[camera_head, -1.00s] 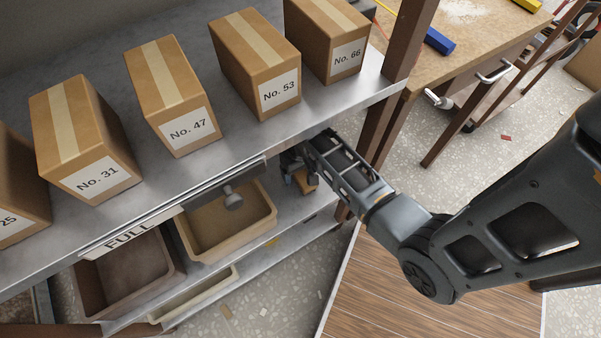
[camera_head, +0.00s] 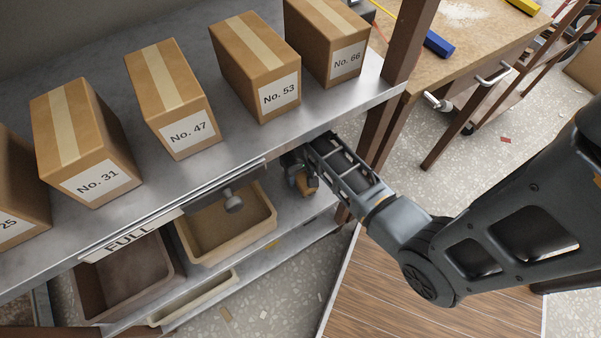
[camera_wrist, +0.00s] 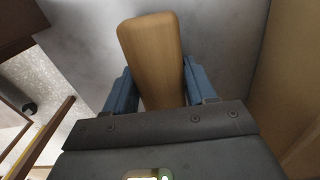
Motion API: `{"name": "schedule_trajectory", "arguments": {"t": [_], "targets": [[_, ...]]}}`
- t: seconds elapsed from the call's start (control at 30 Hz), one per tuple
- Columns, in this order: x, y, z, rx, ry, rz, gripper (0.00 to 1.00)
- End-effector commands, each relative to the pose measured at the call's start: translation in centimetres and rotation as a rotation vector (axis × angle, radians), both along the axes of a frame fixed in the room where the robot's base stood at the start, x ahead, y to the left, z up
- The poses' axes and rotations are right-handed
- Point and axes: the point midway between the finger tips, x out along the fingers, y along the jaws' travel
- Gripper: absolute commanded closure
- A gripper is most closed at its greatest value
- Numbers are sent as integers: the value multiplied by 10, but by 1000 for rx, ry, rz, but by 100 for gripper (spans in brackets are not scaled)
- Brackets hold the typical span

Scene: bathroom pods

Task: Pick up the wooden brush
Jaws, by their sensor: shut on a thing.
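The wooden brush (camera_wrist: 150,50) shows in the wrist view as a light-brown wooden piece with a rounded end. It stands between the two blue fingers of my gripper (camera_wrist: 162,90), which is shut on it. Its lower part is hidden behind the gripper body, and I see no bristles. In the head view my gripper (camera_head: 300,180) is under the shelf's top board, with a small bit of the brown wood (camera_head: 306,186) showing beside it. I cannot tell whether the brush touches the lower shelf.
The metal top shelf (camera_head: 200,185) holds several numbered cardboard boxes (camera_head: 257,65) above my gripper. A tan bin (camera_head: 262,222) and a dark bin (camera_head: 160,285) stand left of it. A brown post (camera_head: 378,140) is close on the right, with a workbench (camera_head: 465,50) beyond.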

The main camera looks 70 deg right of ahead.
Motion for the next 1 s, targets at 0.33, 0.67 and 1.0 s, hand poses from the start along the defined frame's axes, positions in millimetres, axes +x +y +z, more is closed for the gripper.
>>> {"name": "schedule_trajectory", "arguments": {"t": [0.33, 0.67, 1.0], "targets": [[-11, 4, 34, 2, 2, -1, 80], [-80, 24, 33, 2, 3, -1, 80], [-142, 41, 33, 0, 2, 0, 80]]}}
